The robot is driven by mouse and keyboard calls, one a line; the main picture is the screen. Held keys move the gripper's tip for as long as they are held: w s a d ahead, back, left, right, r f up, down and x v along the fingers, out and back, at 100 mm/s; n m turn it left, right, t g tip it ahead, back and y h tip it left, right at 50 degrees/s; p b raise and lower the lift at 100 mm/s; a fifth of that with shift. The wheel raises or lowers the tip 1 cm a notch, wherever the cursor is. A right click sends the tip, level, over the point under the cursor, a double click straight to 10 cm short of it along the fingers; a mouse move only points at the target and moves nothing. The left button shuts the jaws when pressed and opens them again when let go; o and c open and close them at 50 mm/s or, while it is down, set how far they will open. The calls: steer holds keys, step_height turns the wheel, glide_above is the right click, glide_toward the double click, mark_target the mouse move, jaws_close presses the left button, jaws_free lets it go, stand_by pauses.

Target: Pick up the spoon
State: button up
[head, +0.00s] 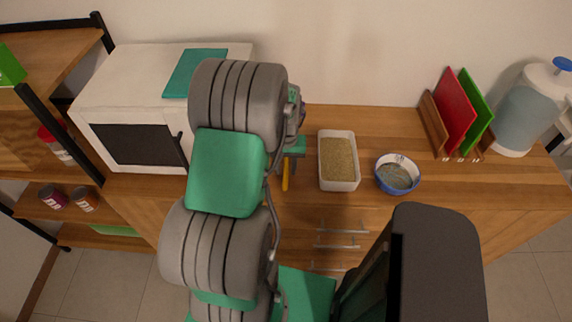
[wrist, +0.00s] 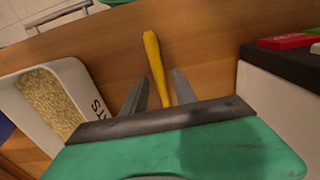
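A yellow handle, which looks like the spoon's (wrist: 153,52), lies on the wooden counter in the wrist view. Its near end is hidden behind my gripper's body, so the spoon's bowl is not visible. The handle also shows in the head view (head: 285,176), just below my gripper (head: 294,150). In the wrist view, my gripper (wrist: 158,84) is open. Its two grey fingers stand one on each side of the handle, with a gap on each side. How high the fingers are above the counter is hard to tell.
A white container of grain (head: 339,160) stands close to the right of my gripper. A blue-white bowl (head: 397,174) is beyond it. A white microwave (head: 150,110) is close on the left. Cutting boards (head: 455,112) and a water dispenser (head: 530,108) stand at the right.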

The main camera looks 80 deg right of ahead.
jaws_close()
stand_by(0.5)
steer(key=shift+d+r, duration=0.1)
steer(key=shift+r, duration=0.45)
steer(key=s+a+r+b, duration=0.4)
steer(key=s+a+r, duration=0.3)
steer(key=s+r, duration=0.5)
steer(key=shift+a, duration=0.3)
